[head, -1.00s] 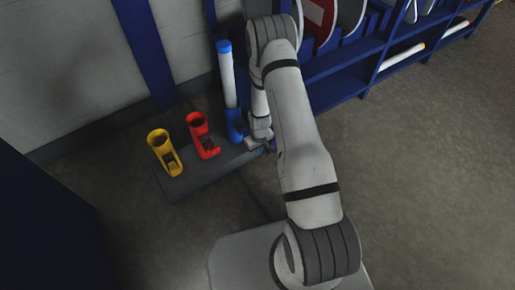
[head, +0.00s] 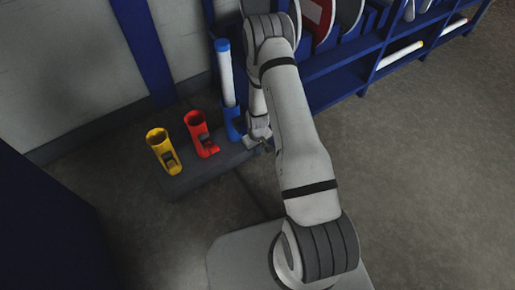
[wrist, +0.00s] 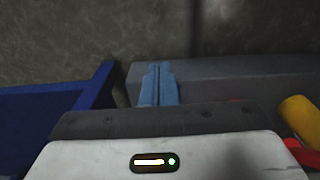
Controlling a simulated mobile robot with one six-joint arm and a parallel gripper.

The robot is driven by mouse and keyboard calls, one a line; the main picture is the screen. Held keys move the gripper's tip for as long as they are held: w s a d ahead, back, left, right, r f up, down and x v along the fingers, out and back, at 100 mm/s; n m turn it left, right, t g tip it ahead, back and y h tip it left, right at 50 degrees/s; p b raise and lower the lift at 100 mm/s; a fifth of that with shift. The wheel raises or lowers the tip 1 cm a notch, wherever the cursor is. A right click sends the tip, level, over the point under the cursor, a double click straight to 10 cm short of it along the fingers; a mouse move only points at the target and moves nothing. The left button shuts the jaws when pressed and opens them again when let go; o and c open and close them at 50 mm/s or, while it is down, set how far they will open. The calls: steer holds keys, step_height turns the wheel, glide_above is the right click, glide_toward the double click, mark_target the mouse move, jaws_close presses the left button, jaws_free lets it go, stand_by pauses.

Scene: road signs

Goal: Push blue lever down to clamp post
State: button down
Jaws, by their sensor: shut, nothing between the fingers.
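The blue clamp (head: 233,122) stands at the right end of a dark grey base. A white post (head: 227,85) with a blue cap stands upright in it. My gripper (head: 266,147) is shut and empty, low at the right side of the blue clamp. The blue lever cannot be made out in the head view; my gripper and wrist partly cover that side. In the wrist view a light blue ridged piece (wrist: 159,85) sticks out past the gripper body; I cannot tell whether it is the lever. Touching or apart is not clear.
A red clamp (head: 200,134) and a yellow clamp (head: 163,151) stand empty to the left on the grey base (head: 205,172). A blue shelf rack (head: 335,90) with signs and posts is close on the right. The floor in front is clear.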

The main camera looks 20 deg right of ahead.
steer(key=shift+w+r, duration=0.15)
steer(key=shift+r, duration=0.05)
steer(key=s+d+r+p, duration=0.2)
steer(key=s+r+p, duration=0.1)
steer(key=s+r, duration=0.5)
steer(key=shift+s+d+r, duration=0.15)
steer(key=shift+d+r, duration=0.15)
steer(key=shift+r, duration=0.55)
